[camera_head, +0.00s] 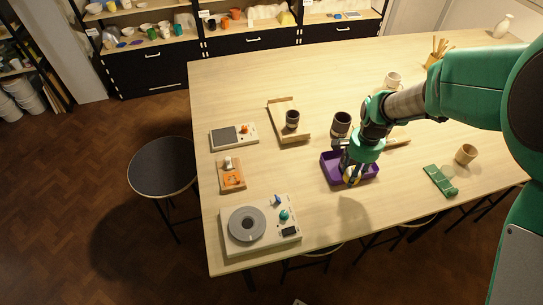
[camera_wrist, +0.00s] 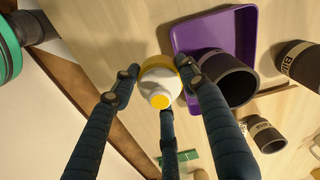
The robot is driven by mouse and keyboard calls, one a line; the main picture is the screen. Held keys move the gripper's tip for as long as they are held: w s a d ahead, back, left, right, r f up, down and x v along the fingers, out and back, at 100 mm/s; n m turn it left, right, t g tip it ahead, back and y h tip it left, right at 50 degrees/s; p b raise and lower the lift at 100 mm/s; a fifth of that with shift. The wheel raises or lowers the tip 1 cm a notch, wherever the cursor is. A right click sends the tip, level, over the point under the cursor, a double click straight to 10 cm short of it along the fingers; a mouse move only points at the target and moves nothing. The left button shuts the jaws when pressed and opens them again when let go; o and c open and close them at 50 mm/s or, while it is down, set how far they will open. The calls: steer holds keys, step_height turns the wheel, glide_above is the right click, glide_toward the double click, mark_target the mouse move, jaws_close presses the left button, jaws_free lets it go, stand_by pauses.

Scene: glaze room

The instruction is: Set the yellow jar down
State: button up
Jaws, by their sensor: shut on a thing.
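The yellow jar (camera_wrist: 158,85), with a white body and a yellow knob, is between the fingers of my gripper (camera_wrist: 160,80) in the wrist view. The fingers are shut on it. In the head view my gripper (camera_head: 354,168) is over the front part of the purple tray (camera_head: 372,174), and the jar (camera_head: 351,178) shows just below it. A dark cup (camera_wrist: 228,80) shows at the tray beside the right finger. The height of the jar above tray or table is unclear.
A dark cup (camera_head: 341,123) stands behind the tray. A wooden stand (camera_head: 282,108) with another cup is to its left. A green holder (camera_head: 438,181) and a tan cup (camera_head: 466,154) are at right. A turntable device (camera_head: 262,228) is front left. Table between is clear.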

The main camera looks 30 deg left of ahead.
steer(key=w+a+r+n, duration=0.1)
steer(key=w+a+n, duration=0.1)
steer(key=a, duration=1.4)
steer(key=n+p, duration=0.1)
steer(key=n, duration=0.2)
glide_above(266, 156)
steer(key=shift+r, duration=0.45)
steer(key=shift+f, duration=3.15)
steer(key=shift+f, duration=0.1)
steer(key=shift+f, duration=1.75)
steer(key=shift+f, duration=0.2)
